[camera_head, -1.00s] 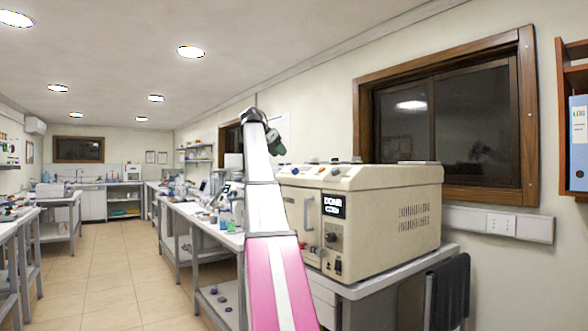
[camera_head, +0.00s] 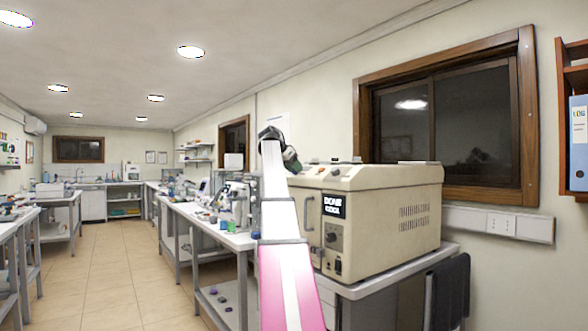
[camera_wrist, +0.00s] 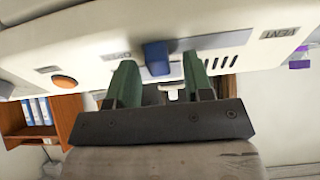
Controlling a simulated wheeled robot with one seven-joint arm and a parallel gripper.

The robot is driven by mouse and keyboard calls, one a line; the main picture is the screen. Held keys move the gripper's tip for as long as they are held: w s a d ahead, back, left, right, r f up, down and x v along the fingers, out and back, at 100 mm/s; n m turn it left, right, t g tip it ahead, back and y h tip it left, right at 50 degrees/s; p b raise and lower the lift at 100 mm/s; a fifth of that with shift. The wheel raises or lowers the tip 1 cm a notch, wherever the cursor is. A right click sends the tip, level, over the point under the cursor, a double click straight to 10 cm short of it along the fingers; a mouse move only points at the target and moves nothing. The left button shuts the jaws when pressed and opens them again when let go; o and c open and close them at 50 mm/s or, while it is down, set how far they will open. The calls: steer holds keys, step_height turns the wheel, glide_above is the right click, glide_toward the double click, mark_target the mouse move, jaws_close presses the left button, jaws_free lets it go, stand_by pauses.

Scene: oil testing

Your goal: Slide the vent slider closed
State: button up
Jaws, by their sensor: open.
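The vent slider's blue knob (camera_wrist: 157,57) shows in the wrist view on a pale panel, beside a slotted track and several dark vent slots (camera_wrist: 221,63). Lettering that looks like OPEN stands left of the knob, and a VENT label (camera_wrist: 280,33) is at the right. My gripper (camera_wrist: 160,66) is open, with one green finger on each side of the knob and visible gaps to both. In the head view my gripper (camera_head: 291,160) is over the top left of the beige machine (camera_head: 390,215). The knob is not discernible there.
An orange-brown round button (camera_wrist: 64,82) sits on the panel left of the knob. The machine stands on a grey bench (camera_head: 375,286) by the wall, with a dark window (camera_head: 445,115) behind. Another bench with lab items (camera_head: 215,235) is to the left.

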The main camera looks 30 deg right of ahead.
mark_target(288, 172)
jaws_close()
steer(key=w, duration=0.7)
steer(key=shift+w+a, duration=0.2)
steer(key=shift+a, duration=0.05)
jaws_free()
steer(key=shift+w, duration=0.1)
steer(key=v, duration=1.1)
